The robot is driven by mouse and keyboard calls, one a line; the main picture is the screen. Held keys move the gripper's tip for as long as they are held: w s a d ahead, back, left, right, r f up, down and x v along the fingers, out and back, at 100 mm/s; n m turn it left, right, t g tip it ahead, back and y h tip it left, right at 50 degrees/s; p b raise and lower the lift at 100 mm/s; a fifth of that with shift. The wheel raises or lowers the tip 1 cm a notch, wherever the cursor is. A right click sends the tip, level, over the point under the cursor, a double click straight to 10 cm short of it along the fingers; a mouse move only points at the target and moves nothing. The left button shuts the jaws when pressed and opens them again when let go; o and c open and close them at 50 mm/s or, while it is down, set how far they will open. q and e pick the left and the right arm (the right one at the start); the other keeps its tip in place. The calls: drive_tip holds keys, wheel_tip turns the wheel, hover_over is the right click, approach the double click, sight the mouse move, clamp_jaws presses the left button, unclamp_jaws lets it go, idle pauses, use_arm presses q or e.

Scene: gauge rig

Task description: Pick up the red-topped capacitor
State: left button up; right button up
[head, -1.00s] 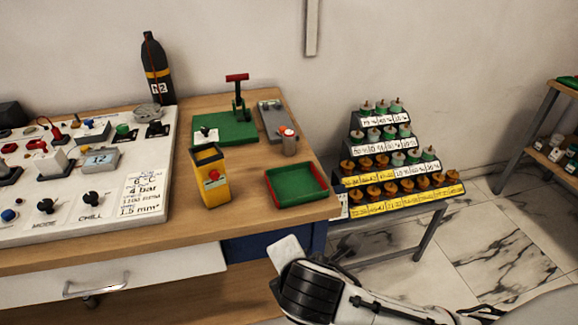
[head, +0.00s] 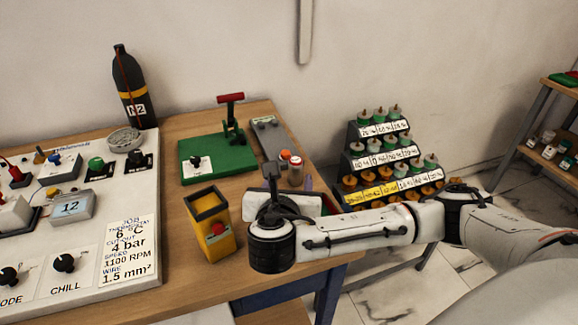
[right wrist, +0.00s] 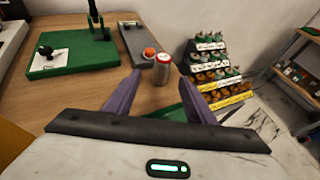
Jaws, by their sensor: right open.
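In the right wrist view the capacitor (right wrist: 162,70) stands ahead, between the lines of the two purple fingers. My right gripper (head: 290,184) reaches over the bench just in front of it. In the right wrist view the gripper (right wrist: 157,90) is open, with nothing held; I cannot tell the exact gap to the capacitor. My left gripper is not in view.
A grey device (head: 268,140) with an orange knob is close to the capacitor. A green fixture (head: 215,160) with a red-handled lever stands behind left, a yellow box (head: 211,226) left of my arm. The green tray (right wrist: 178,113) is partly hidden. A tiered rack (head: 385,152) stands right.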

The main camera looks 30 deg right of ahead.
sight(295, 171)
drive_tip(key=shift+x, duration=0.95)
drive_tip(key=x, duration=0.5)
drive_tip(key=shift+w+d+f, duration=0.1)
drive_tip(key=shift+d+f, duration=0.2)
drive_tip(key=c, duration=1.2)
drive_tip(key=shift+o, duration=0.2)
